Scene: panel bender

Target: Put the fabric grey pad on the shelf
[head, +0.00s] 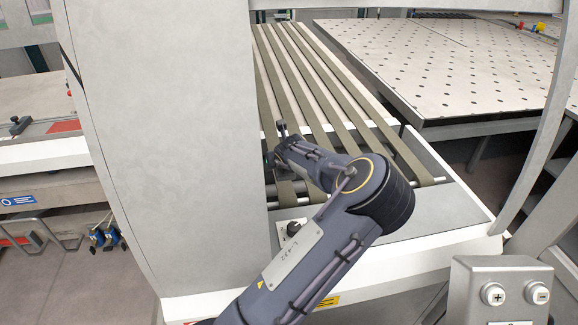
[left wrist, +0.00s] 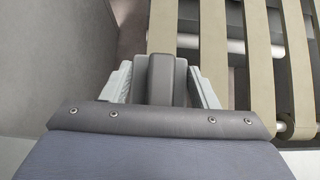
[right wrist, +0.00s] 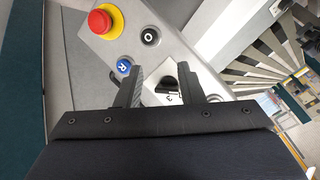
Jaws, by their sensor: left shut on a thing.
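The grey pad (left wrist: 167,82) is a dark grey block between the two pale fingers of my left gripper (left wrist: 158,72) in the left wrist view. The gripper is shut on it. Its fabric texture is too small to make out. In the head view my left gripper (head: 277,160) is beside the tall pale cabinet, at the left edge of the belts, and the pad cannot be told apart there. My right gripper (right wrist: 164,82) shows only in the right wrist view; its dark fingers are apart with nothing between them. I cannot make out which surface is the shelf.
Olive belts (head: 325,85) run over rollers. A pale cabinet (head: 160,130) blocks the left. A perforated table (head: 450,65) stands at the back right. A grey button box (head: 495,285) is at the lower right. A red stop button (right wrist: 104,21) lies beyond my right gripper.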

